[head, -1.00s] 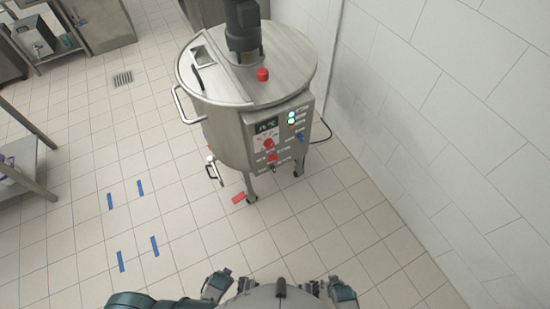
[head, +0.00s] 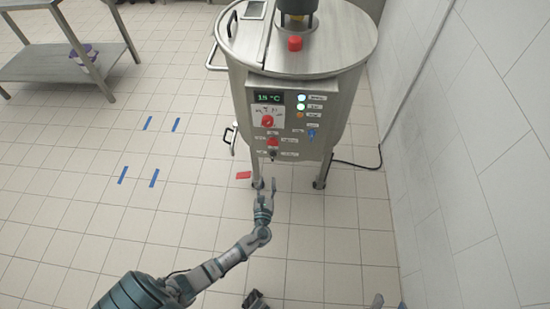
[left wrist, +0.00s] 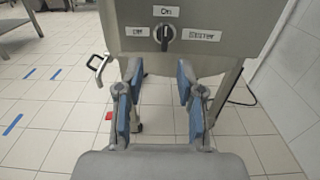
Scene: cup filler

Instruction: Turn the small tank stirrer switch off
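The tank (head: 300,60) is a steel drum on legs with a control panel on its front. The stirrer switch (left wrist: 165,34) is a small black knob with labels "Off" at its left, "On" above and "Stirrer" at its right. Its grip looks upright, towards "On". In the head view the knob (head: 273,153) sits low on the panel. My left gripper (head: 265,185) is open and empty just below the panel. In the left wrist view its fingers (left wrist: 158,95) stand apart, below the knob and not touching it. Only a small grey part, perhaps my right gripper (head: 377,300), shows at the bottom edge.
Red knobs (head: 267,121), lit buttons (head: 302,98) and a blue switch (head: 311,133) are close by on the panel. A tap handle (head: 229,138) sticks out at the tank's left. A wall (head: 470,150) stands at the right. The floor in front is clear.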

